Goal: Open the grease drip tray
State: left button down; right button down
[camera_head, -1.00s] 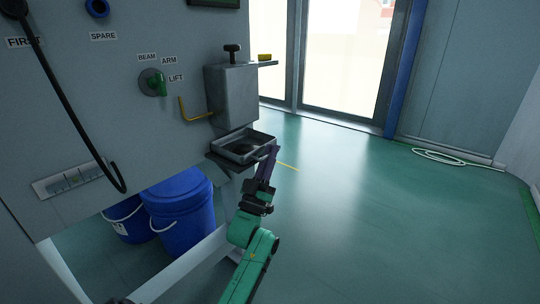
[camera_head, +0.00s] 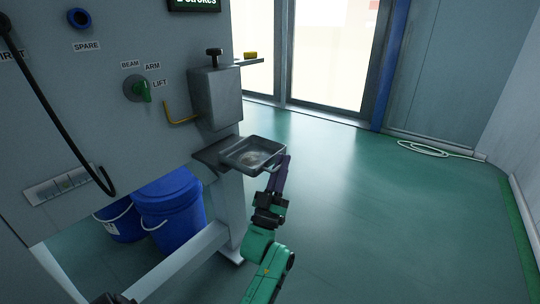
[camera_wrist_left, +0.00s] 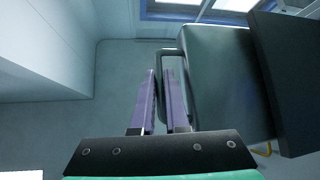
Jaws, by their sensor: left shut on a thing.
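The grease drip tray (camera_head: 252,153) is a shallow grey metal tray, pulled out to the right from its bracket (camera_head: 211,154) under the grey box on the panel. A wire-like handle (camera_head: 276,164) is at its right end. My left gripper (camera_head: 284,163) is at that handle, shut on it. In the left wrist view, the purple fingers (camera_wrist_left: 162,88) are on either side of the handle bar, and the tray (camera_wrist_left: 222,85) fills the right side. My right gripper is not clearly seen.
A grey box (camera_head: 217,97) with a black knob is above the tray. A yellow bent lever (camera_head: 178,113) and a green selector (camera_head: 142,91) are on the panel. Blue buckets (camera_head: 172,209) stand below. The green floor (camera_head: 380,220) to the right is clear; a white hose (camera_head: 428,149) lies far off.

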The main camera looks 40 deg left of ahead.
pick_arm(q)
jog(key=shift+d, duration=0.3)
pick_arm(e)
jog(key=shift+d+r, duration=0.2)
pick_arm(q)
jog(key=c, duration=1.2)
grip_release()
jog(key=shift+f, duration=0.1)
